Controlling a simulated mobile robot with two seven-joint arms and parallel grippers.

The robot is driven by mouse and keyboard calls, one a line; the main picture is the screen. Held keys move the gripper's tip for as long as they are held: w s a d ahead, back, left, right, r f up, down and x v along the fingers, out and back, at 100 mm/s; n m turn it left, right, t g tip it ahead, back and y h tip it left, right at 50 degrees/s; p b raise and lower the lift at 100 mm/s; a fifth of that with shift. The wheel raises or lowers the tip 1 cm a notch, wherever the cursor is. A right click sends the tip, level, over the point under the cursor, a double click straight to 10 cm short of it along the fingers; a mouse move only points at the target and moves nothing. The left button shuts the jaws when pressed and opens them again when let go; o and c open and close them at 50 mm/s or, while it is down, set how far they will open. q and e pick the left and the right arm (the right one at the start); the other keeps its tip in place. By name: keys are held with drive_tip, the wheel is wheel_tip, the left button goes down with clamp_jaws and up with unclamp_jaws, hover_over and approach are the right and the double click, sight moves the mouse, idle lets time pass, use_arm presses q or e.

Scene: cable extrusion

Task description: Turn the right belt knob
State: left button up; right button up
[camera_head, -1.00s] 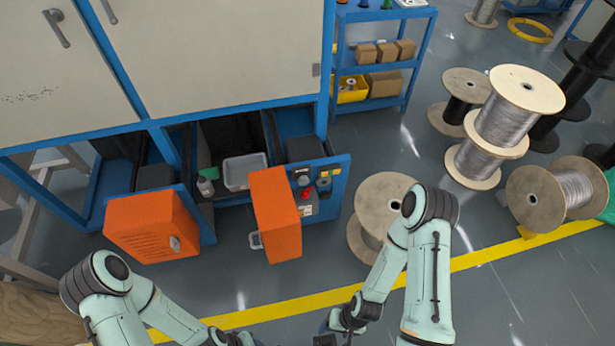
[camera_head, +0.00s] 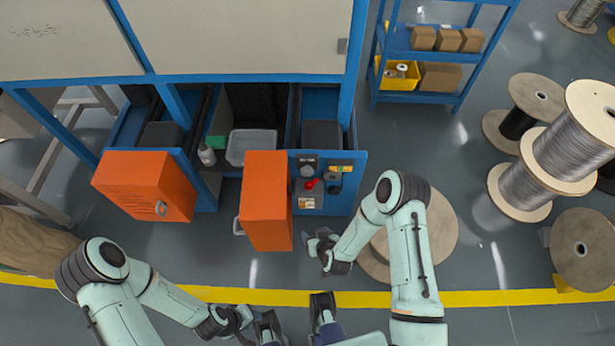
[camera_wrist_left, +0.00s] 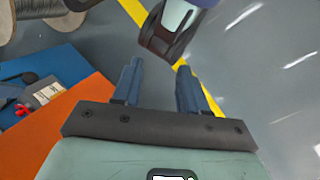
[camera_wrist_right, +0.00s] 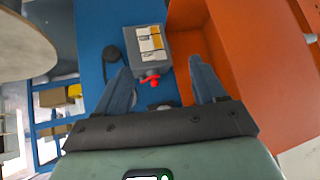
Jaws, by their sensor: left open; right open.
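The blue control panel (camera_head: 353,172) holds a red knob (camera_head: 311,184) and dark round knobs; I cannot tell which is the right belt knob. My right gripper (camera_head: 316,240) is open and empty in front of the panel. In the right wrist view, the red knob (camera_wrist_right: 150,79) shows between the spread fingers (camera_wrist_right: 160,68), below a grey box with a label (camera_wrist_right: 150,40). A black round knob (camera_wrist_right: 111,53) is to the left of the box.
An orange door (camera_head: 266,202) stands just left of the panel, and another orange door (camera_head: 146,186) further left. A wooden reel (camera_head: 440,235) lies right of the panel, partly behind my right arm. A blue shelf (camera_head: 430,60) stands behind.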

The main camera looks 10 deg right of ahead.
drive_tip(key=w+a+n+t+h+b, duration=0.1)
drive_tip(key=w+t+h+b, duration=0.3)
drive_tip(key=w, duration=0.6)
drive_tip(key=t+h+b, duration=0.2)
drive_tip(key=t+b, duration=0.1)
drive_tip(key=t, duration=0.2)
approach(307, 173)
drive_tip(key=w, duration=0.2)
drive_tip(key=b+x, duration=0.1)
drive_tip(key=x, duration=0.6)
drive_tip(key=shift+w+d, duration=0.1)
drive_tip(key=shift+d, duration=0.15)
use_arm(q)
drive_tip(key=w+a+f+t, duration=0.1)
drive_tip(key=w+f, duration=0.2)
drive_tip(key=f, duration=0.2)
drive_tip(key=w+a+f+t, duration=0.1)
drive_tip(key=w+a+f, duration=0.1)
drive_tip(key=f, duration=0.3)
drive_tip(key=shift+w+a+f+n+y, duration=0.3)
drive_tip(key=shift+w+f+y, duration=0.1)
drive_tip(key=shift+w, duration=0.15)
drive_tip(key=shift+d, duration=0.1)
use_arm(e)
drive_tip(key=c, duration=1.1)
